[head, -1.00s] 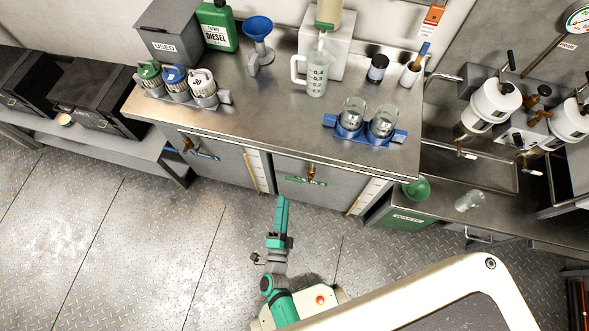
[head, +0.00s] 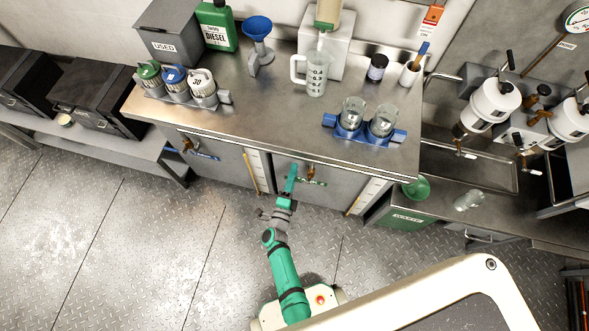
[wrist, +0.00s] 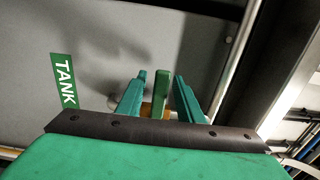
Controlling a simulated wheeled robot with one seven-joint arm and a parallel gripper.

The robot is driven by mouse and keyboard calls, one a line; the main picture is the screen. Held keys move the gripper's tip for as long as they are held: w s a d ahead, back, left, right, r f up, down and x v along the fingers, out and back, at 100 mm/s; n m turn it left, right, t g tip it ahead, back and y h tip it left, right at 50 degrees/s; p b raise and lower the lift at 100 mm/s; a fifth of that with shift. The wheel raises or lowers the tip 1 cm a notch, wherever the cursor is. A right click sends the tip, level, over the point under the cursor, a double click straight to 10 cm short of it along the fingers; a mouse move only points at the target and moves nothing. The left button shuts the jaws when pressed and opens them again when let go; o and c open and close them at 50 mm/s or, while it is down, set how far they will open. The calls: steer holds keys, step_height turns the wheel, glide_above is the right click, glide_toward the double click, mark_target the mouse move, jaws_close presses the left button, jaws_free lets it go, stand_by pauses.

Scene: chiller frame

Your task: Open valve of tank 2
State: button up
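A valve with a brass body and a green lever (head: 316,182) is on the front of the right-hand tank (head: 340,187) under the bench. My gripper (head: 291,168) is at this valve, on its left side in the head view. In the wrist view, my gripper (wrist: 160,76) is open, with one green finger on each side of the green lever (wrist: 160,93). Gaps show between the lever and both fingers. A green label (wrist: 64,81) on the tank reads "TANK"; no number is visible. The valve's brass body is mostly hidden behind the lever and fingers in the wrist view.
A blue-handled valve (head: 203,155) is on the left-hand tank. The bench top (head: 250,105) above overhangs the valves and carries jars, beakers and a jug. A green waste bin (head: 400,216) is at the right. The floor in front is clear.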

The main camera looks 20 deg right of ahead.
steer(key=shift+x, duration=1.05)
jaws_close()
